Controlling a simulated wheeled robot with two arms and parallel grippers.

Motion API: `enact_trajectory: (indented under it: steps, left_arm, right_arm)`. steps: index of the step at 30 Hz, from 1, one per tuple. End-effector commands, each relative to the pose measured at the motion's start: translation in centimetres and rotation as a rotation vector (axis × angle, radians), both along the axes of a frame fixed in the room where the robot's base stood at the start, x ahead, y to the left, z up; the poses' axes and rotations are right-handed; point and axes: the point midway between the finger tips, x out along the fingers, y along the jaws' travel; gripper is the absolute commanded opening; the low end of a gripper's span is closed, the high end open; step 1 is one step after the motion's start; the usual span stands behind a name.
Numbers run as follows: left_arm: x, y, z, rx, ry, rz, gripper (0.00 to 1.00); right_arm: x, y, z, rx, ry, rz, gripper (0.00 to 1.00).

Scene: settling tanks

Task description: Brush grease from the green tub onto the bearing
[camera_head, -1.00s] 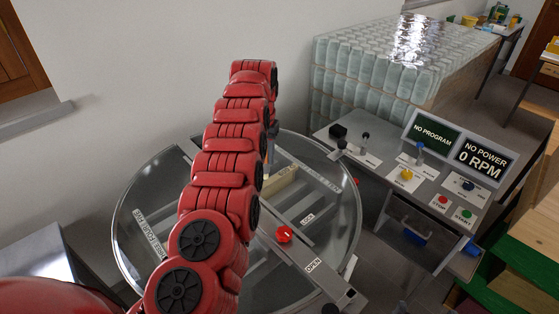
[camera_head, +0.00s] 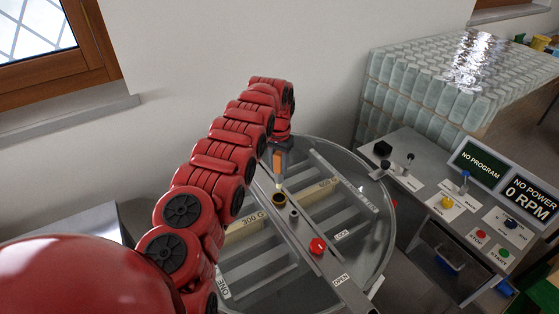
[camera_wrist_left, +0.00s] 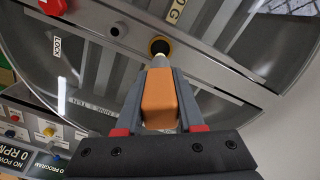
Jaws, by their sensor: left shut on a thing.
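My left gripper (camera_head: 280,160) is shut on a brush with an orange handle (camera_wrist_left: 160,98). The brush points down, its pale tip (camera_head: 280,186) at the bearing (camera_head: 279,200), a dark ring with a yellowish rim in the metal crossbar of the round glass-topped machine. In the left wrist view the tip overlaps the near edge of the bearing (camera_wrist_left: 159,46); I cannot tell whether they touch. No green tub can be made out. My right gripper is not in view.
The crossbar (camera_head: 300,232) carries a red knob (camera_head: 317,245) and a small grey stud (camera_head: 294,215). A wall and window (camera_head: 40,30) lie behind.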

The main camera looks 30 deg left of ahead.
Motion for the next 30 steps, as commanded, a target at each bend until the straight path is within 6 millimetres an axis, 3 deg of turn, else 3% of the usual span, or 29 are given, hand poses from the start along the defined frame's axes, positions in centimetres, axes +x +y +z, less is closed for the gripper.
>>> enact_trajectory:
  steps: [5,15,30]
  left_arm:
    - [0.0,0.0,-2.0,0.001,0.000,0.000,0.00]
    - [0.0,0.0,-5.7,0.000,-0.001,0.001,0.00]
    - [0.0,0.0,-6.2,0.001,-0.001,0.000,0.00]
  right_arm:
    - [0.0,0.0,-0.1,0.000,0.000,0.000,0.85]
    - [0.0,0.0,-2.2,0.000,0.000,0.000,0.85]
    - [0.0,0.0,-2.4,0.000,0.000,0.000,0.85]
